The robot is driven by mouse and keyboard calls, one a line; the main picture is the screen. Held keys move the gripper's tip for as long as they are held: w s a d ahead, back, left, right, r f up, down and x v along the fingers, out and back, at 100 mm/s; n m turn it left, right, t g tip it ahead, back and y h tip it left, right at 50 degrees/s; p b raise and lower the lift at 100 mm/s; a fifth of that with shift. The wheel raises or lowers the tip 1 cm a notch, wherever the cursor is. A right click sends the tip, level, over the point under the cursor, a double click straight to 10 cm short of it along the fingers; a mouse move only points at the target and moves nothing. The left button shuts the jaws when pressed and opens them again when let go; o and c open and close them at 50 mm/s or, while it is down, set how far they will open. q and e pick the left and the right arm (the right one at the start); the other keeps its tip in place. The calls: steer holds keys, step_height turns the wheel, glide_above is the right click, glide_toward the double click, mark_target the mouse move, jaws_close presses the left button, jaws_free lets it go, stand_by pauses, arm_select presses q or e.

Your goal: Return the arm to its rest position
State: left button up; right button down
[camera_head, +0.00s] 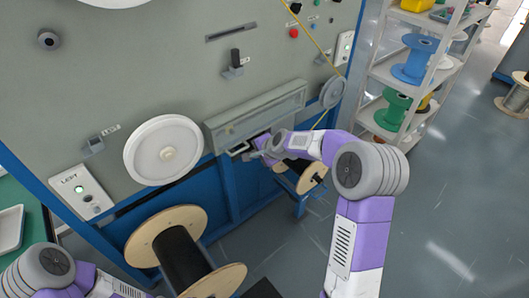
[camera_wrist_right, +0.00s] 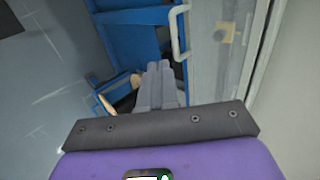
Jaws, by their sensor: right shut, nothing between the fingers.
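My right arm, purple and white, reaches across the head view to the machine front. Its gripper (camera_head: 257,152) is beside the lower edge of the long grey trough cover, above a small black-wound wooden spool (camera_head: 304,173). In the right wrist view the grey fingers (camera_wrist_right: 160,72) are together with nothing between them. Behind them are part of a wooden spool (camera_wrist_right: 106,104) and a blue frame (camera_wrist_right: 133,16). My left arm shows only at the bottom left of the head view; its gripper is out of sight.
A pale handle (camera_wrist_right: 176,35) is close to the right of the fingers. The grey machine panel (camera_head: 130,50) carries a white wheel (camera_head: 163,150) and the trough cover (camera_head: 255,116). A large black-wound spool (camera_head: 185,258) stands in front.

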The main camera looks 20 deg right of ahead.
steer(key=v, duration=0.4)
steer(key=shift+s+d, duration=0.15)
steer(key=shift+s, duration=0.5)
